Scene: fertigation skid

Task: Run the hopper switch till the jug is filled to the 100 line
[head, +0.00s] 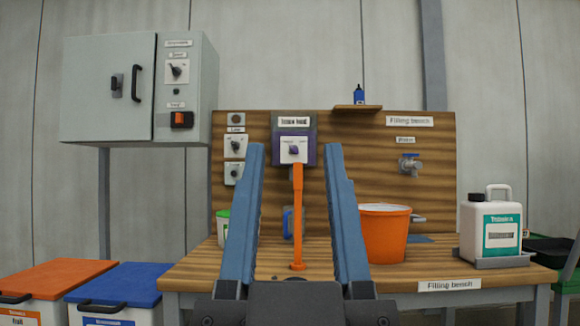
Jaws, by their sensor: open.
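The hopper switch (294,150) is a dark rotary knob on a white plate, set in a purple box on the bench's wooden back panel.
An orange bucket (384,235) stands just right of my right finger, partly behind it. A white canister (490,225) sits on a grey tray at right. A tap (411,165) and small dials (235,146) are on the panel.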

